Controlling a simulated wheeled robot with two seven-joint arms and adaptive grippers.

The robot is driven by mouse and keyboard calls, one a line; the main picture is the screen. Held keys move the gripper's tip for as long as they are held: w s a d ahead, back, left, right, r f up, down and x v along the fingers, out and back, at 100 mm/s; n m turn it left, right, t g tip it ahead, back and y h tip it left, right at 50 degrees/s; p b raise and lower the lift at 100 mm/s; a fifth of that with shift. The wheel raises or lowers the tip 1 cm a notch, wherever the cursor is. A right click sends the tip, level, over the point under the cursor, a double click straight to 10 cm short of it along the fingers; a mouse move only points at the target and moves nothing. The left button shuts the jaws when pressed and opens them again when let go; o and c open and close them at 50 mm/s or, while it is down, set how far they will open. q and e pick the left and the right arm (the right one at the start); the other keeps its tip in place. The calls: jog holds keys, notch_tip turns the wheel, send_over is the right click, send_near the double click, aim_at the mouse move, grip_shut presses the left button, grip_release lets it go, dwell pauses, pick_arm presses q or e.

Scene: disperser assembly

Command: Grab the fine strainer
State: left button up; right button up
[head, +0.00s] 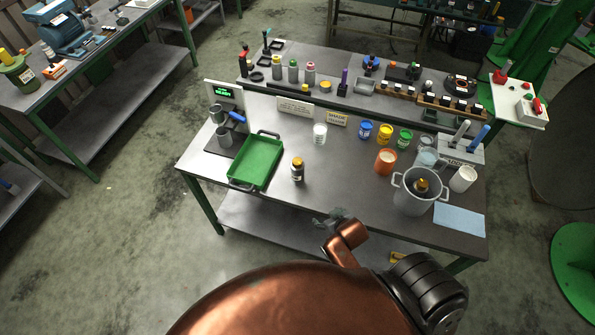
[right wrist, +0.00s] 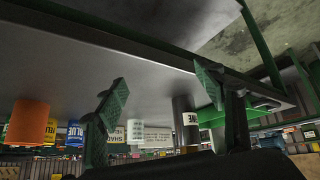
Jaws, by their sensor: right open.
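A small dark cylinder with an orange band (head: 297,168) stands upright on the table, right of the green tray. In the right wrist view a grey cylinder (right wrist: 184,112) shows between and beyond my fingers, its partial label reading "INE". It may be the fine strainer, but I cannot tell for sure. My right gripper (head: 334,216) is at the table's front edge, apart from the cylinder and to its right. In the wrist view its green-padded fingers (right wrist: 160,92) are spread and empty. My left gripper is not in view.
The green tray (head: 257,160) lies left of the cylinder. The table (head: 330,185) is bare between cylinder and pot.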

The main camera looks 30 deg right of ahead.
aim_at(299, 177)
jog(key=w, duration=0.2)
jog(key=w+t, duration=0.1)
jog(key=w, duration=0.1)
jog(key=w+t, duration=0.1)
jog(key=w, duration=0.1)
jog(key=shift+w+d, duration=0.15)
jog(key=shift+d, duration=0.1)
jog(key=w+t, duration=0.1)
jog(key=w, duration=0.2)
jog(key=w+r+t, duration=0.1)
jog(key=w, duration=0.2)
jog(key=w+a+r+t, duration=0.1)
jog(key=w+t, duration=0.1)
jog(key=w, duration=0.2)
jog(key=shift+w+r, duration=0.1)
jog(key=shift+r, duration=0.05)
jog(key=x, duration=0.5)
jog(key=p+x, duration=0.1)
jog(key=x, duration=0.1)
jog(key=shift+w+d+r, duration=0.15)
jog(key=shift+w+r, duration=0.05)
jog(key=shift+w, duration=0.2)
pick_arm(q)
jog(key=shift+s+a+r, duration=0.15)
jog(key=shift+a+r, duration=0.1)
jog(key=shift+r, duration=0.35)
pick_arm(e)
grip_shut()
jog(key=shift+r, duration=0.2)
